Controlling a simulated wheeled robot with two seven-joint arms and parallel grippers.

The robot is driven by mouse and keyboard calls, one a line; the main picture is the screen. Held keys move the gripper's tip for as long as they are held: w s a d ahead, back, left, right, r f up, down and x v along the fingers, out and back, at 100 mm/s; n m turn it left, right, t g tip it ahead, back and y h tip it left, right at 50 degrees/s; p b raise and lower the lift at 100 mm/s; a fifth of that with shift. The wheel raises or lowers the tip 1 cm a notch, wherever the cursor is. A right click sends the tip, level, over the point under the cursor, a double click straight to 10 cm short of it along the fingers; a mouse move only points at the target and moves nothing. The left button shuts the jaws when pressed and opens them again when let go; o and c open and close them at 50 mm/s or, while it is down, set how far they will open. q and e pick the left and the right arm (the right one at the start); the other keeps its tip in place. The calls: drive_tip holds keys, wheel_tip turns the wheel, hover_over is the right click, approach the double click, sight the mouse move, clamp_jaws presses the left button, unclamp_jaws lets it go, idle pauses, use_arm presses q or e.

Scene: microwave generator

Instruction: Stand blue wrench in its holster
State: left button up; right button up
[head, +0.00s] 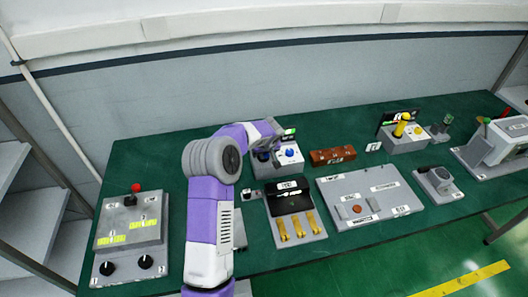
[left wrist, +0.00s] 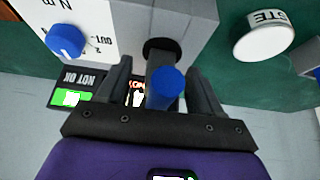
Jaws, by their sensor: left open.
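The blue wrench (left wrist: 166,86) shows in the left wrist view as a grey shaft with a round blue end. Its shaft meets a dark round hole, which looks like the holster (left wrist: 158,46), in a grey block; how deep it sits I cannot tell. My left gripper (left wrist: 158,72) is open, with one finger on each side of the wrench and gaps visible. My right gripper is not in view.
A blue knob (left wrist: 66,40) and a sign with a green light (left wrist: 68,98) are close beside the left finger. On the green bench (head: 255,220) are a red-brown block (head: 333,156) and grey panels.

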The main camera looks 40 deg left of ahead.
use_arm(q)
drive_tip(key=shift+s, duration=0.1)
drive_tip(key=v, duration=0.7)
drive_tip(key=shift+d+r, duration=0.1)
drive_tip(key=shift+r, duration=0.2)
